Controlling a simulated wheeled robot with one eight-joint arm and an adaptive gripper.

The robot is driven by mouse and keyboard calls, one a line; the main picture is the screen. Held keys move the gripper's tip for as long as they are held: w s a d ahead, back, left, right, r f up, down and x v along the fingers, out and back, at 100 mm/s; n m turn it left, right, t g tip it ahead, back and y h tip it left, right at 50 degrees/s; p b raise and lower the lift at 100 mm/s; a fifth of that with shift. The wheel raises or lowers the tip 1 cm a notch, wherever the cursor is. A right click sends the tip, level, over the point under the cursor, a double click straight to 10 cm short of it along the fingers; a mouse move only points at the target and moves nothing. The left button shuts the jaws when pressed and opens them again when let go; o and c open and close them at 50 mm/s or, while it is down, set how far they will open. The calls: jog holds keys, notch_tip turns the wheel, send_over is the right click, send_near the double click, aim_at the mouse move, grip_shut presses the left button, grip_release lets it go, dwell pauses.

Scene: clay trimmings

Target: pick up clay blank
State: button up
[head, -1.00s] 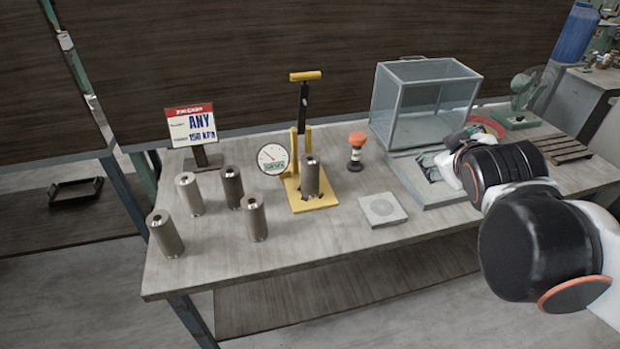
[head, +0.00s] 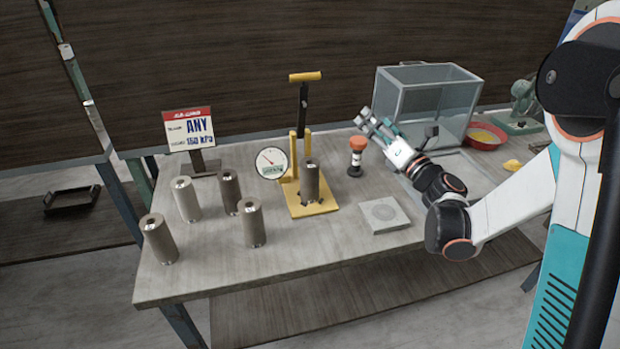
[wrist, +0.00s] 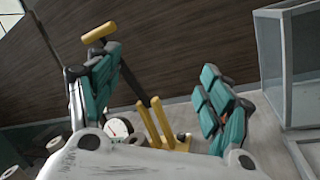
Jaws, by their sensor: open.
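Several upright grey-brown cylinders stand on the left of the table: front left (head: 158,240), back left (head: 186,200), middle (head: 229,192) and front right (head: 252,224). Another cylinder (head: 310,184) stands on the yellow press (head: 318,208). I cannot tell for sure which object is the clay blank; no label names it. My gripper (head: 362,120) is open and empty, raised in front of the glass case and right of the press. In the wrist view its teal-padded fingers (wrist: 155,72) are spread, with the press beyond them and cylinders (wrist: 55,145) partly hidden at lower left.
The glass case (head: 425,105), a red bowl (head: 486,136) and a yellow lump (head: 511,165) are farther right. A sign (head: 190,130) and dial gauge (head: 270,163) stand behind the cylinders.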

aim_at(318, 175)
jog(key=s+a+f+n+g+y+b, duration=0.1)
jog(key=s+a+f+n+g+y, duration=0.15)
jog(key=f+n, duration=0.5)
jog(key=s+a+f+n+g+y, duration=0.1)
jog(key=a+f+n+g+y, duration=0.2)
jog(key=f, duration=0.8)
jog(key=shift+n+g+h, duration=0.55)
jog(key=shift+g, duration=0.2)
jog(key=b+x, duration=0.2)
jog(key=x, duration=0.6)
jog(key=shift+a, duration=0.3)
jog(key=b+x, duration=0.2)
jog(key=x, duration=0.2)
jog(key=shift+a, duration=0.15)
jog(key=shift+w+a+r, duration=0.2)
jog(key=shift+w+a, duration=0.15)
jog(key=shift+a, duration=0.05)
jog(key=c, duration=1.6)
jog(key=shift+c, duration=0.2)
